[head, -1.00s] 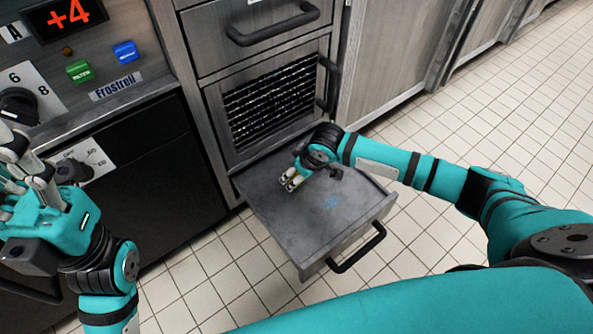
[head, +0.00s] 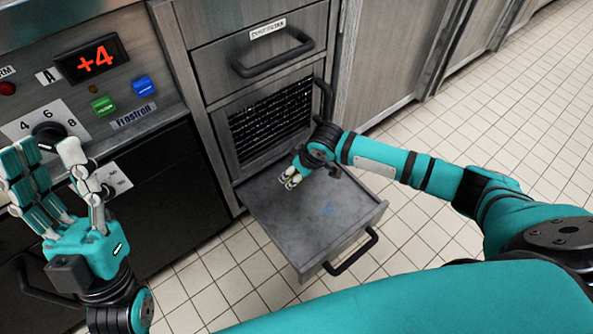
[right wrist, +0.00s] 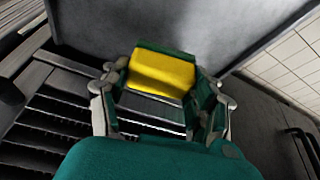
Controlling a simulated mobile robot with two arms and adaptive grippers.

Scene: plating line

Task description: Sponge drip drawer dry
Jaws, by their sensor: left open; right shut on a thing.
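The drip drawer (head: 285,215) is pulled out low under the metal cabinet, its grey floor facing up. A small blue wet-looking patch (head: 327,211) lies on that floor, toward the front right. My right gripper (head: 290,179) is at the rear left part of the drawer floor, pointing down. In the right wrist view it is shut on a yellow sponge (right wrist: 161,73), held between its fingers. In the head view the sponge is mostly hidden by the fingers, and I cannot tell if it touches the floor. My left gripper (head: 50,172) is open and empty, fingers up, before the control panel.
The drawer's black handle (head: 351,252) sticks out at its front. Above the drawer are a dark grille (head: 272,118) and a closed upper drawer with a black handle (head: 272,57). The panel with a knob (head: 48,134) stands at left. Tiled floor is clear at right.

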